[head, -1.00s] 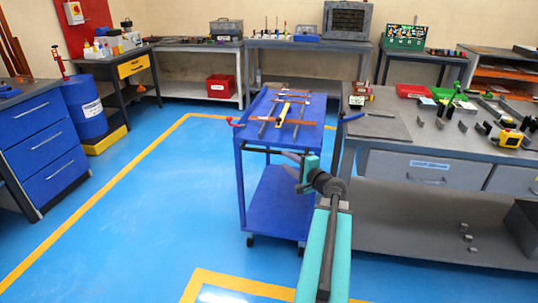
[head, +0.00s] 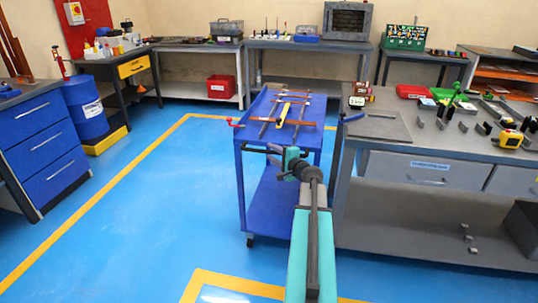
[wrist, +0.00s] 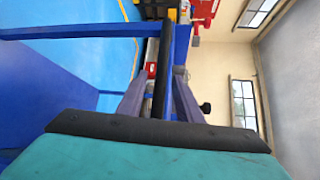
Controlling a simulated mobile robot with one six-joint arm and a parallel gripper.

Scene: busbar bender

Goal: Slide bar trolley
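The blue bar trolley (head: 262,205) stands in the middle of the head view, with several copper and grey bars (head: 285,112) on its top tray. A dark handle bar (head: 256,150) runs along its near end. My gripper (head: 272,154) is at this near end, level with the handle. In the wrist view, a dark bar (wrist: 162,80) that looks like the handle lies between my two grey fingers (wrist: 163,95). The fingers stand apart, with a gap on the left side of the bar. I cannot tell whether the right finger touches it.
A grey workbench (head: 400,208) stands close along the trolley's right side. Blue drawers (head: 42,140) and a blue drum (head: 86,110) are at the left. The blue floor (head: 150,190) left of the trolley is clear, marked with yellow lines. Benches line the back wall.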

